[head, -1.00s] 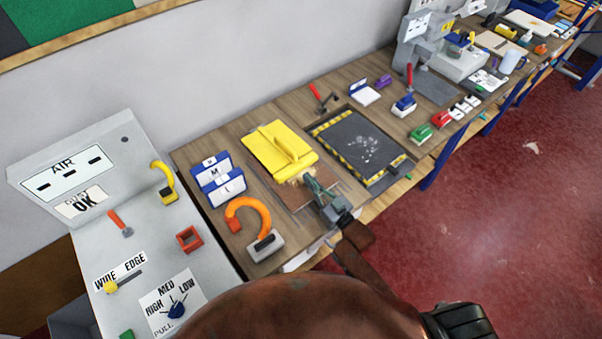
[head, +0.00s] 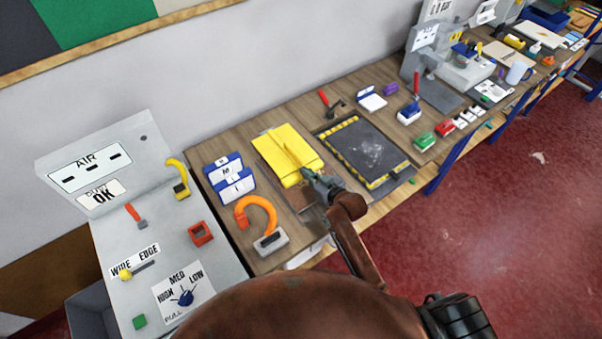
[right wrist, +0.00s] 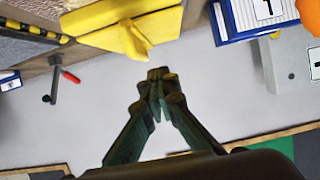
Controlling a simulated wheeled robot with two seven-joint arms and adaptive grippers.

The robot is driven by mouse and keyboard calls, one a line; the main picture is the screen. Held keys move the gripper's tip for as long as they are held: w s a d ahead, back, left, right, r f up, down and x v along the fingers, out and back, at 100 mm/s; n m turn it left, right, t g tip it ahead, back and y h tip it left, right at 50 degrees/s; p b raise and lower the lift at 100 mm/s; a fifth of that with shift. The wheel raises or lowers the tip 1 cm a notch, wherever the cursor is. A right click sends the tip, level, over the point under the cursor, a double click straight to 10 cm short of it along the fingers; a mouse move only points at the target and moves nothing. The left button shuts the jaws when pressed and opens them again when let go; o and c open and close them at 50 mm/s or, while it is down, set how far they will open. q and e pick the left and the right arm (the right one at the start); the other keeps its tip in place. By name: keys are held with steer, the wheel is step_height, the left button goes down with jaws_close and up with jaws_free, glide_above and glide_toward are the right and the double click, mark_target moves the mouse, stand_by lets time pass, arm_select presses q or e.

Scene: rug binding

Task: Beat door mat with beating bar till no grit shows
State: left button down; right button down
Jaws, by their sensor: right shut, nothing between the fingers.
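The dark grey door mat (head: 372,146) lies on the bench in a black-and-yellow striped frame. A pale, speckled patch of grit shows near its middle. A yellow slab with a raised ridge (head: 284,152) lies just left of it; I cannot tell whether this is the beating bar. My right gripper (head: 308,177) is at the slab's lower right edge in the head view, near the mat's front left corner. Its fingers are shut and empty. In the right wrist view the shut fingertips (right wrist: 158,76) show below the yellow slab (right wrist: 128,26). My left gripper is out of view.
An orange hook-shaped tool (head: 258,215) and blue-and-white label boxes (head: 230,180) stand left of the slab. A grey control panel is at the left.

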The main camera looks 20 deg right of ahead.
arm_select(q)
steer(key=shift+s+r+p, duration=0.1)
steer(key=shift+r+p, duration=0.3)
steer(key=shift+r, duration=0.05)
arm_select(e)
steer(key=shift+w+a+f, duration=0.2)
steer(key=shift+w+f, duration=0.45)
steer(key=shift+f, duration=0.3)
steer(key=shift+w+a+f, duration=0.25)
steer(key=shift+w+f, duration=0.45)
steer(key=shift+f, duration=0.25)
steer(key=shift+w+a+f, duration=0.2)
steer(key=shift+w+f, duration=0.45)
steer(key=shift+f, duration=0.3)
